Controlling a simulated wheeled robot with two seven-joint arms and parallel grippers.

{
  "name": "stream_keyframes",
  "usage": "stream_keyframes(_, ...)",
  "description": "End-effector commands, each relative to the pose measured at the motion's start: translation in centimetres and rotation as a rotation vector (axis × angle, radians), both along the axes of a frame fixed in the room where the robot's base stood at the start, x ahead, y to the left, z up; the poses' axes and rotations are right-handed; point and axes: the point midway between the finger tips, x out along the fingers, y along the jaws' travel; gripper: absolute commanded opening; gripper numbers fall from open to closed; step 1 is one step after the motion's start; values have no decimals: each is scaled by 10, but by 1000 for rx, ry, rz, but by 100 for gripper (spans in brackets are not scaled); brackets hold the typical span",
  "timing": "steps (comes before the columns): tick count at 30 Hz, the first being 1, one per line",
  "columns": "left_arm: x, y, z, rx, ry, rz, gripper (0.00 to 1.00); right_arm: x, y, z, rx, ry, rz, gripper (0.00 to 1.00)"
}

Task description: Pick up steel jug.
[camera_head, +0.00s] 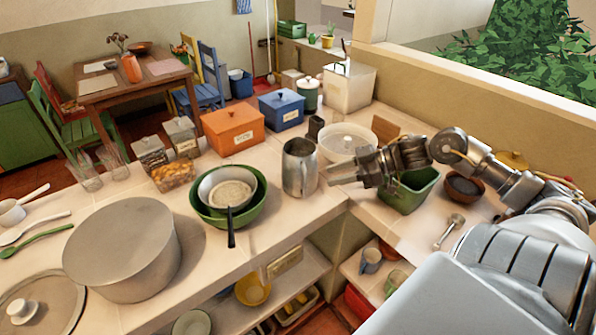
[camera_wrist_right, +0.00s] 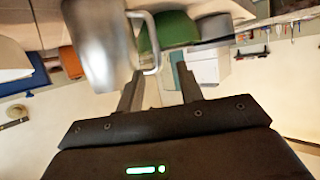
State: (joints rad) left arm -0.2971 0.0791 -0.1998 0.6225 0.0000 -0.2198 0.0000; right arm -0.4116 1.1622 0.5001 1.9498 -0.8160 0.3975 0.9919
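The steel jug (camera_head: 299,168) stands upright on the counter, right of the green bowl. In the right wrist view the jug (camera_wrist_right: 100,48) shows blurred at the upper left, with its handle (camera_wrist_right: 150,45) pointing right. My right gripper (camera_head: 333,176) comes in from the right, its fingertips just right of the jug. In the right wrist view the gripper (camera_wrist_right: 160,82) has its fingers apart with nothing held between them, and the handle lies beyond the fingertips. I cannot tell whether a finger touches the jug. My left gripper is not in view.
The green bowl (camera_head: 257,215) holds a smaller bowl and a dark-handled utensil. A large pot (camera_head: 122,250) stands at the left. A white bowl (camera_head: 348,138) is behind my gripper, and a green container (camera_head: 412,195) is below my wrist. The counter edge runs in front of the jug.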

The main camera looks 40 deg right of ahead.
Motion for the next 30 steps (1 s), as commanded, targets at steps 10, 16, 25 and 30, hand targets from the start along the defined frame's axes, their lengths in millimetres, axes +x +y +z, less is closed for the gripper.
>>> stream_keyframes(10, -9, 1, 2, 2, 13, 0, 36, 25, 27, -12, 3, -8, 1, 37)
stream_keyframes(16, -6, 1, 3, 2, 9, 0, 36, 34, 37, -20, 1, -6, -1, 37)
stream_keyframes(25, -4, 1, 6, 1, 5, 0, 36, 39, 41, -23, 2, -5, -3, 37)
stream_keyframes(30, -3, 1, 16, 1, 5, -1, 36, 53, 54, -32, 4, -7, -3, 37)
